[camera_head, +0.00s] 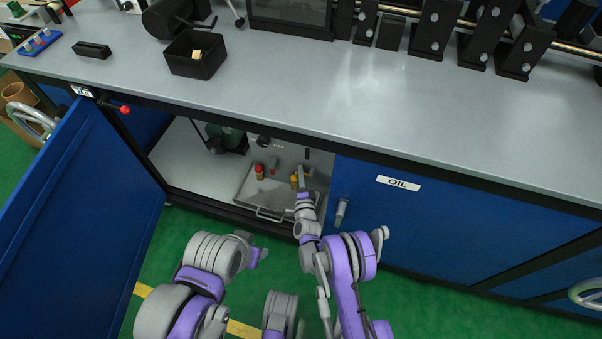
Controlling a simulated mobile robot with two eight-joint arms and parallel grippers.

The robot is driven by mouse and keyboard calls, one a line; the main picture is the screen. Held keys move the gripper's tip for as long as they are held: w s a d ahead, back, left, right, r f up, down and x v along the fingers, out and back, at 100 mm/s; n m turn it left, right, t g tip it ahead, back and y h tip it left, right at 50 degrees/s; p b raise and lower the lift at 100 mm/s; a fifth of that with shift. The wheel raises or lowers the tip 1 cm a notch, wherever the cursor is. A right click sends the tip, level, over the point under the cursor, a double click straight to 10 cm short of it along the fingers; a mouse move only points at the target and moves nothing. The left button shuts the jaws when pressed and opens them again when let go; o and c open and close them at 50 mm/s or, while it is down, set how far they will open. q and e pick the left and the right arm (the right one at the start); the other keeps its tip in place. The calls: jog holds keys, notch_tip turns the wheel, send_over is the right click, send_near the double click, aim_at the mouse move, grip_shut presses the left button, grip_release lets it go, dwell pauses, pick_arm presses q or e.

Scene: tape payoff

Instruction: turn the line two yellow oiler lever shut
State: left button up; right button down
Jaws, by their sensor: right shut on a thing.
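Inside the open cabinet bay under the bench, a small yellow oiler part (294,181) stands at the right of a grey tray (262,196). My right gripper (301,172) reaches into the bay right beside it and is shut on what appears to be the yellow oiler lever. The fingers and wrist cover most of the lever, so its angle cannot be told. A red-topped oiler (259,172) stands to the left, apart from the gripper. My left gripper (259,256) is outside the cabinet, low over the floor; its fingers are too unclear to read.
A blue door (75,200) stands open at the left. A closed blue door marked OIL (450,225) with a handle (341,212) borders the bay at the right. A dark green motor-like unit (226,139) sits deeper in the bay. The bench edge overhangs the opening.

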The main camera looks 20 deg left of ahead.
jog(key=shift+n, duration=0.5)
jog(key=shift+f+n+g, duration=0.3)
jog(key=shift+n+g, duration=0.2)
jog(key=shift+d+f+n+g+h+b, duration=0.5)
jog(key=shift+n+h, duration=0.55)
jog(key=shift+n, duration=0.7)
jog(key=shift+d+f+n+g+h+b, duration=0.15)
jog(key=shift+d+f+n+h, duration=0.35)
jog(key=shift+n+h, duration=0.9)
jog(key=shift+d+f+n+g+h+b, duration=0.3)
jog(key=shift+d+n+h, duration=0.45)
jog(key=shift+n, duration=1.3)
jog(key=shift+d, duration=0.1)
jog(key=c, duration=0.8)
grip_release()
jog(key=shift+s, duration=0.15)
